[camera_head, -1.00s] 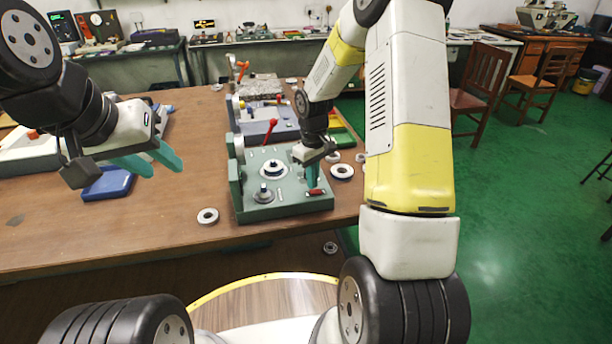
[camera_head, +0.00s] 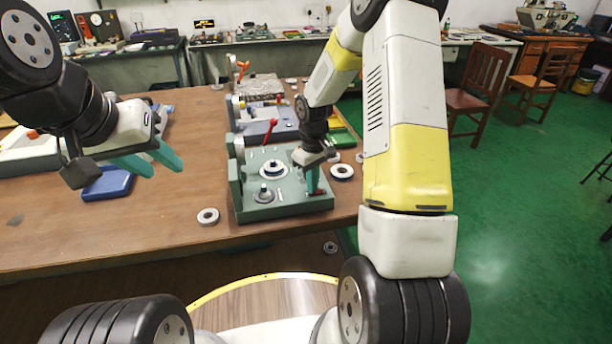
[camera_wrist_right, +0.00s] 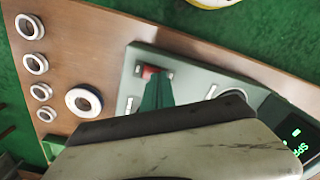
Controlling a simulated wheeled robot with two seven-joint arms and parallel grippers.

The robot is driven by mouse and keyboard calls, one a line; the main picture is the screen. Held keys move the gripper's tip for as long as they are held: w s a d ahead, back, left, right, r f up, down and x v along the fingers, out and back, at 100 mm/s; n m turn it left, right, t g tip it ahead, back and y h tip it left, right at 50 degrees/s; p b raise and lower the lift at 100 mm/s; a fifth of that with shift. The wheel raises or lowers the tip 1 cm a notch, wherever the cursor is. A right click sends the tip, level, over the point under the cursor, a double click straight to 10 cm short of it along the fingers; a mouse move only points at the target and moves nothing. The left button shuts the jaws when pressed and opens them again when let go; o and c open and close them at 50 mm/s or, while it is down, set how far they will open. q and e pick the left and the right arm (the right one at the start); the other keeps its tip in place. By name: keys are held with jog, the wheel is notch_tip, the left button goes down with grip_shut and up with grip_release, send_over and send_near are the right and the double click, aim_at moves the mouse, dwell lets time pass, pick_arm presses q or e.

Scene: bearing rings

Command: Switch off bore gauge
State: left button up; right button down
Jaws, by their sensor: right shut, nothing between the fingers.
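A dark display with lit green characters (camera_wrist_right: 296,136) shows in the right wrist view. My right gripper (camera_head: 314,190) is shut and empty, pointing down with its teal fingertips at the switch; I cannot tell whether they press it. My left gripper (camera_head: 166,172) is open and empty, above the table at the left.
Loose bearing rings lie on the wooden table (camera_head: 150,230), one left of the gauge (camera_head: 208,216) and several to its right (camera_wrist_right: 84,101). A blue case (camera_head: 108,184) lies under my left gripper. Other grey and green fixtures stand behind the gauge.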

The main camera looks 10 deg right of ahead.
jog(key=shift+f, duration=0.2)
jog(key=shift+r, duration=3.55)
jog(key=s+r+m+t, duration=0.15)
jog(key=s+r, duration=0.25)
jog(key=r, duration=0.5)
jog(key=s+a+r+m+t+y, duration=0.1)
jog(key=s+r+m+t, duration=0.1)
jog(key=s+r, duration=0.4)
jog(key=s+a+r+m+t+y, duration=0.1)
jog(key=s+r, duration=0.5)
jog(key=s, duration=0.8)
jog(key=shift+s+r+m+t, duration=0.15)
jog(key=shift+r+m+t, duration=0.15)
jog(key=shift+m+t, duration=0.45)
